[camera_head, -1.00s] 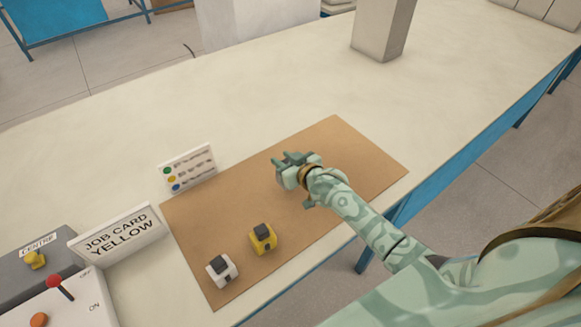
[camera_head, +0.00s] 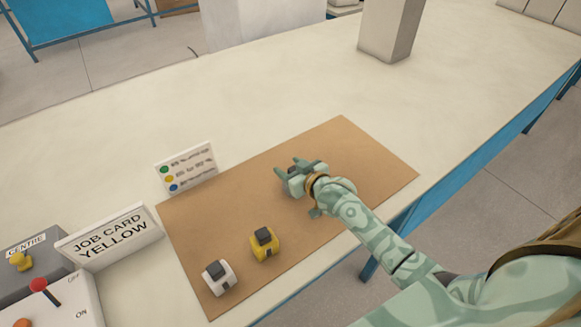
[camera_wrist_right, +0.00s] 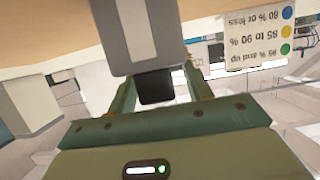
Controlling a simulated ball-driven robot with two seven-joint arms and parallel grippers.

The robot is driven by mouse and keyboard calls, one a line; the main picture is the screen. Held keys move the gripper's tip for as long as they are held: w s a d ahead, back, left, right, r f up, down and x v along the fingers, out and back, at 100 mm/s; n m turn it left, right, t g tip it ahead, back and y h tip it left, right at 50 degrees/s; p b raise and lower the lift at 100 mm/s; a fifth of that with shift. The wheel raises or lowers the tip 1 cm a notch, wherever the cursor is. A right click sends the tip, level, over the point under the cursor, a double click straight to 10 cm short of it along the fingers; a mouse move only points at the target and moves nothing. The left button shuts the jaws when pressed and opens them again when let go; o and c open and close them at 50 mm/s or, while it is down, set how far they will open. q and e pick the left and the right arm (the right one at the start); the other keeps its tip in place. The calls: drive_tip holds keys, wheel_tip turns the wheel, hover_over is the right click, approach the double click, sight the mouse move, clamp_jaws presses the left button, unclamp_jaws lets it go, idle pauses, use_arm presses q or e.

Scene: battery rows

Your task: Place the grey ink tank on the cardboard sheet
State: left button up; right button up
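The grey ink tank (camera_wrist_right: 130,35) shows in the right wrist view as a grey block with a paler stripe and a black cap (camera_wrist_right: 155,88). My right gripper (camera_wrist_right: 160,85) has its fingers either side of the cap, with a narrow gap visible at one side, so it looks open around it. In the head view my right gripper (camera_head: 290,172) is low over the middle of the cardboard sheet (camera_head: 350,150). The gripper mostly hides the tank there, and its contact with the sheet is not clear. My left gripper is not in view.
A yellow tank (camera_head: 264,247) and a white tank (camera_head: 221,283), both dark-capped, stand on the sheet's near left part. A legend card (camera_head: 187,172), a job card reading YELLOW (camera_head: 110,236) and a switch box (camera_head: 50,305) stand left. A grey post (camera_head: 388,30) stands behind.

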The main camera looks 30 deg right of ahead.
drive_tip(key=shift+s+r, duration=0.1)
drive_tip(key=shift+r, duration=0.1)
drive_tip(key=p+v, duration=0.3)
drive_tip(key=v, duration=0.8)
drive_tip(key=shift+s+p, duration=0.4)
